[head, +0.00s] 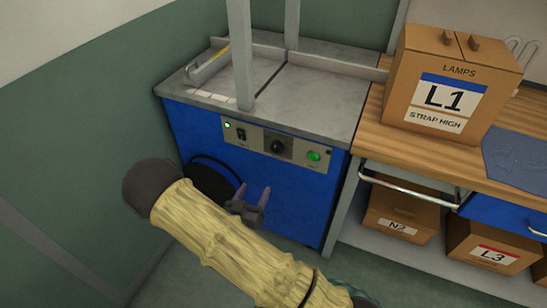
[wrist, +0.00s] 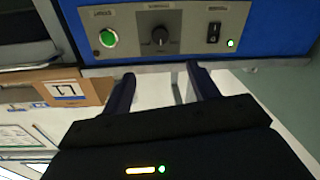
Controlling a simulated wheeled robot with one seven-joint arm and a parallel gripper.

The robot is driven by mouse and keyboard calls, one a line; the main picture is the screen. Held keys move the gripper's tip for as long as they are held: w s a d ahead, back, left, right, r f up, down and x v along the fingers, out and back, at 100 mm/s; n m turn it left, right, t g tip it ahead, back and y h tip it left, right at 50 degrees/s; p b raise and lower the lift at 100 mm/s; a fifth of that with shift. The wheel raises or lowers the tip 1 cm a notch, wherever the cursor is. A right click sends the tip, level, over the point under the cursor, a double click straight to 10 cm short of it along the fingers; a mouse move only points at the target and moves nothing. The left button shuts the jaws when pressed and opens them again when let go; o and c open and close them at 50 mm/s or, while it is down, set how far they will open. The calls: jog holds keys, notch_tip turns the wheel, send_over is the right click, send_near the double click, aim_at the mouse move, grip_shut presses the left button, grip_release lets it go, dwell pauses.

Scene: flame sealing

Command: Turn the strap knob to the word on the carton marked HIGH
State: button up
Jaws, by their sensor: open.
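The strap knob (head: 277,147) is a black dial in the middle of the grey control panel (head: 246,138) on the blue strapping machine. It also shows in the wrist view (wrist: 160,36), where the picture is upside down; its labels are too small to read. The carton (head: 400,75) on the wooden bench reads "LAMPS", "L1" and "STRAP HIGH". My gripper (head: 252,197) is open and empty, in front of the machine and below the panel. In the wrist view its two fingers (wrist: 163,85) stand apart, on either side of the knob's line, not touching it.
A black rocker switch (head: 241,134) and a green button (head: 314,156) flank the knob. A metal frame (head: 242,60) rises from the machine's top. Cartons marked N2 (head: 400,215) and L3 (head: 490,250) sit on the shelf below the bench. A green-grey wall stands at left.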

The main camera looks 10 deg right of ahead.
aim_at(275, 150)
jog(key=shift+w, duration=0.1)
jog(key=x, duration=1.7)
jog(key=shift+w+d, duration=0.1)
jog(key=shift+d, duration=0.05)
jog(key=c, duration=1)
